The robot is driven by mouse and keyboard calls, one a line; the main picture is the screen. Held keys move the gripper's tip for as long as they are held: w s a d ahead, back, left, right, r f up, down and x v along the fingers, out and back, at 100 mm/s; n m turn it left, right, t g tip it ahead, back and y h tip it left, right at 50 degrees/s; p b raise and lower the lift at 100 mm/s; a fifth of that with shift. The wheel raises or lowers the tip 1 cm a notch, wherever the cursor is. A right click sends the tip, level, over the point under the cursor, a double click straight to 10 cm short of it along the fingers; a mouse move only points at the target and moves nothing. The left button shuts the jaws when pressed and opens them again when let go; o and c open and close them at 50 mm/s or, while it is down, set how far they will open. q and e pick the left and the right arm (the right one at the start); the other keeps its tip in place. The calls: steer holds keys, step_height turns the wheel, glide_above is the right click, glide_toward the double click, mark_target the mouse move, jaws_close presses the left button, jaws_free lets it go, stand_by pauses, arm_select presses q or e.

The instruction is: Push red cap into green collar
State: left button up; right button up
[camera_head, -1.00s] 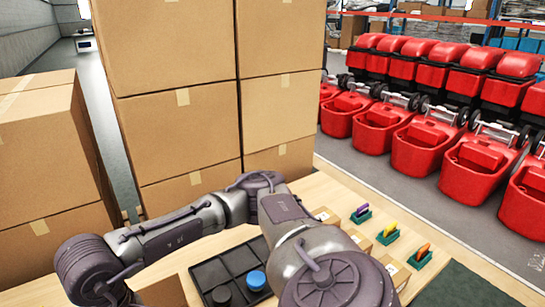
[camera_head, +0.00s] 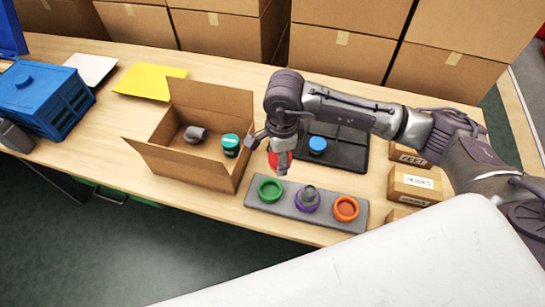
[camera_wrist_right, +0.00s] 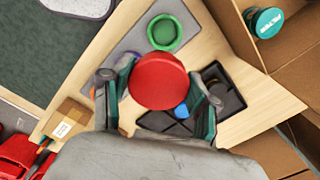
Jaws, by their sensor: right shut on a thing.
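My right gripper (camera_head: 277,150) is shut on the red cap (camera_head: 280,160) and holds it above the table, just behind the grey strip. In the right wrist view the red cap (camera_wrist_right: 159,81) sits between the two fingers. The green collar (camera_head: 270,190) is at the left end of the grey strip (camera_head: 328,214) and looks empty. It also shows in the right wrist view (camera_wrist_right: 165,33), apart from the cap. A purple collar (camera_head: 307,203) with a grey piece in it is in the middle, and an orange collar (camera_head: 346,209) is at the right end. My left gripper is not in view.
An open cardboard box (camera_head: 183,163) with a teal-topped item (camera_head: 230,145) and a grey item (camera_head: 195,134) stands left. A black tray (camera_head: 345,158) with a blue cap (camera_head: 317,145) lies behind the strip. Small boxes (camera_head: 414,186) stand right.

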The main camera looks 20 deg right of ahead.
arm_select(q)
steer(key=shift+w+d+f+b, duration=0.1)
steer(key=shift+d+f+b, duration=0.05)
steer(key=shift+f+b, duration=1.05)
arm_select(e)
steer(key=shift+w+a+f+m, duration=0.3)
steer(key=shift+a+f+m, duration=0.05)
steer(key=shift+f+m, duration=1.75)
steer(key=shift+w+a+f+m, duration=0.25)
steer(key=shift+a+f+m, duration=0.05)
steer(key=shift+f+m, duration=1.7)
steer(key=shift+w+a+f+m, duration=0.35)
steer(key=shift+f+m, duration=1.5)
steer(key=shift+m, duration=0.45)
arm_select(q)
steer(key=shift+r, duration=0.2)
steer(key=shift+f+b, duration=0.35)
steer(key=shift+b, duration=0.1)
arm_select(e)
steer(key=shift+f, duration=0.3)
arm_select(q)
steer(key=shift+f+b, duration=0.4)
arm_select(e)
steer(key=shift+f, duration=0.4)
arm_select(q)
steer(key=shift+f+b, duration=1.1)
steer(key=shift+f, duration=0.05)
arm_select(e)
steer(key=shift+s+f, duration=0.15)
steer(key=shift+f, duration=1.05)
